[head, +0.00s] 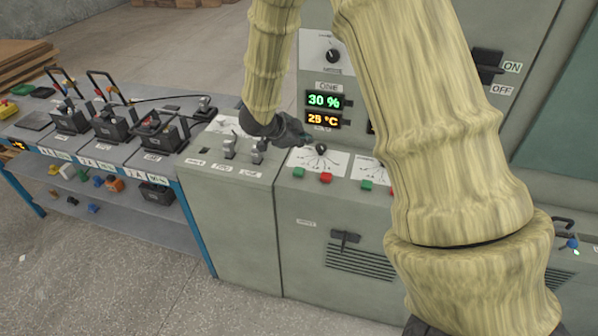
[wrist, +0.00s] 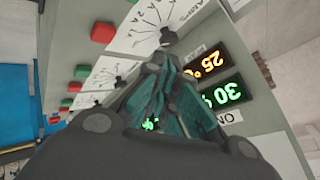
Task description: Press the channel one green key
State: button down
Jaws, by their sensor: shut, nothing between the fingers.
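The channel one green key (head: 298,172) sits on the sloped grey console, left of a red key (head: 326,177) and below a black dial (head: 321,149). In the wrist view a green key (wrist: 133,2) is cut by the top edge, with its red key (wrist: 102,32) below and left. My gripper (head: 309,142) is shut and empty, beside the dial and above the green key in the picture. In the wrist view its fingertips (wrist: 164,62) appear close to the dial knob (wrist: 168,37); whether they touch it I cannot tell.
A second green key (head: 367,185) and red key (head: 392,190) lie to the right, partly behind my arm. Lit displays (head: 323,101) read 30 % and about 25 °C. Levers (head: 229,147) stand on the console's left part.

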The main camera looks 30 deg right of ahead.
jog(key=b, duration=0.5)
send_over(301, 171)
notch_tip(301, 171, down, 6)
jog(key=shift+s+r, duration=0.15)
jog(key=shift+r, duration=0.05)
jog(key=shift+f+b, duration=0.35)
jog(key=shift+f, duration=0.85)
jog(key=shift+f, duration=0.2)
jog(key=shift+f, duration=0.25)
jog(key=shift+f, duration=0.4)
dwell(0.8)
jog(key=shift+r, duration=0.2)
jog(key=shift+r+p, duration=0.65)
jog(key=shift+p, duration=0.1)
jog(key=shift+r, duration=0.1)
jog(key=shift+r+p, duration=2.3)
jog(key=shift+r, duration=0.15)
